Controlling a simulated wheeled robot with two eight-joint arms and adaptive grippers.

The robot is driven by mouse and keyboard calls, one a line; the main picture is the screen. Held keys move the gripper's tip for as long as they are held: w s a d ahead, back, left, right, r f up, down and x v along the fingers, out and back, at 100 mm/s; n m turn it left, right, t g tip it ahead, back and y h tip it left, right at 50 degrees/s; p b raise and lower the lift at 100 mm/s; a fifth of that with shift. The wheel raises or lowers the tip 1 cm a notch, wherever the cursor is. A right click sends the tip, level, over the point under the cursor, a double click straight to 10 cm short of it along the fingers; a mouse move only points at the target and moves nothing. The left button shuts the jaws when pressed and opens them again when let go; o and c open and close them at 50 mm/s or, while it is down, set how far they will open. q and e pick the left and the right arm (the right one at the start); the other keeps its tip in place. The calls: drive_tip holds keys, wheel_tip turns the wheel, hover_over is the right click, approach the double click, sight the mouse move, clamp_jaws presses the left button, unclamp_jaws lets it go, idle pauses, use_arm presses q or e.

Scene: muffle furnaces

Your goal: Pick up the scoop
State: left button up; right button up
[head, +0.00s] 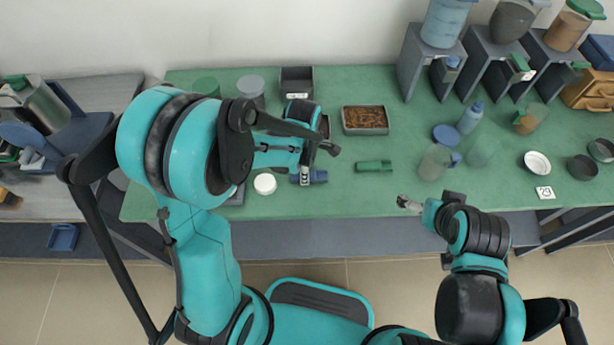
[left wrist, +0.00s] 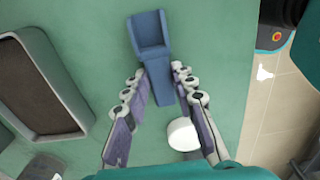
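A blue scoop lies on the green table top, with its square bowl (left wrist: 148,35) at the top of the left wrist view and its handle pointing down. In the head view the scoop (head: 318,177) shows just below my left gripper, partly covered by it. My left gripper (left wrist: 160,80) is open, with its fingers on either side of the scoop's handle; I cannot tell whether they touch it. The left gripper (head: 305,174) also shows in the head view. My right gripper (head: 408,204) is over the table's front edge, away from the scoop; its finger state is unclear.
A white round lid (head: 265,183) lies close to the scoop's handle end. A tray of brown material (head: 365,120) and a green scoop-like tool (head: 373,166) lie nearby. A dark tray (left wrist: 45,85) is left of the gripper. Bottles and dishes stand at the right.

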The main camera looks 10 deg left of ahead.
use_arm(q)
drive_tip(key=shift+c, duration=1.3)
drive_tip(key=shift+r, duration=0.1)
drive_tip(key=shift+r, duration=0.25)
wheel_tip(320, 180, up, 4)
drive_tip(key=shift+f+p, duration=0.1)
drive_tip(key=shift+p, duration=1.1)
drive_tip(key=w+d+r+p, duration=0.3)
drive_tip(key=d+r, duration=0.3)
drive_tip(key=d, duration=0.5)
drive_tip(key=shift+w+d+r, duration=0.15)
drive_tip(key=shift+r, duration=0.1)
